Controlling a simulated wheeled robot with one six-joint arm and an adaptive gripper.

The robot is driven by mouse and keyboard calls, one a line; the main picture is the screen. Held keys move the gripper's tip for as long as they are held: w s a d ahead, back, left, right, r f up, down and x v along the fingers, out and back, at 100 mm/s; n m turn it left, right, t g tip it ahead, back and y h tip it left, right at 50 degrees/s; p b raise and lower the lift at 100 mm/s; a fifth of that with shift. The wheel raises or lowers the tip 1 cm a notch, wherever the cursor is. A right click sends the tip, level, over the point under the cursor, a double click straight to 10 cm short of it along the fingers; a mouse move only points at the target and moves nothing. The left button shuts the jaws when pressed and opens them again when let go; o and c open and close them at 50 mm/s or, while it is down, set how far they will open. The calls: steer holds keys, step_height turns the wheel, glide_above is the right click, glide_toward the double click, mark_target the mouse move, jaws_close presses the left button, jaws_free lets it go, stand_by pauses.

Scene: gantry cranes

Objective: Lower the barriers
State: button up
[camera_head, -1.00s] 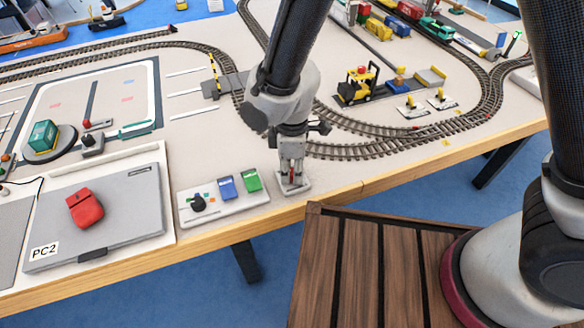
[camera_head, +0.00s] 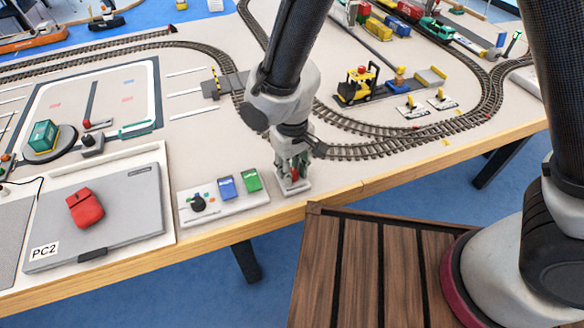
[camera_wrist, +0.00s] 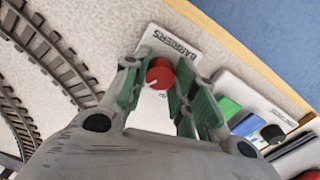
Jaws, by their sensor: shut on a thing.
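A small white panel labelled BARRIERS (camera_wrist: 172,42) sits at the table's front edge. It also shows in the head view (camera_head: 303,186). A round red knob (camera_wrist: 160,73) with a white mark stands on it. My gripper (camera_wrist: 162,80) is shut on the red knob, its green-padded fingers at the knob's sides. In the head view, my gripper (camera_head: 292,174) is down at the panel and mostly hides the knob. A yellow-and-black striped barrier (camera_head: 214,77) stands upright beside the grey level crossing (camera_head: 232,82) on the track.
A control box (camera_head: 222,204) with a black joystick and blue and green switches lies just left of my gripper. Further left is a laptop marked PC2 (camera_head: 110,225) with a red mouse on it.

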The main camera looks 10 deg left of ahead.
mark_target(292, 172)
steer(key=shift+m, duration=1.2)
steer(key=o, duration=1)
steer(key=shift+o, duration=0.2)
step_height(292, 172, up, 12)
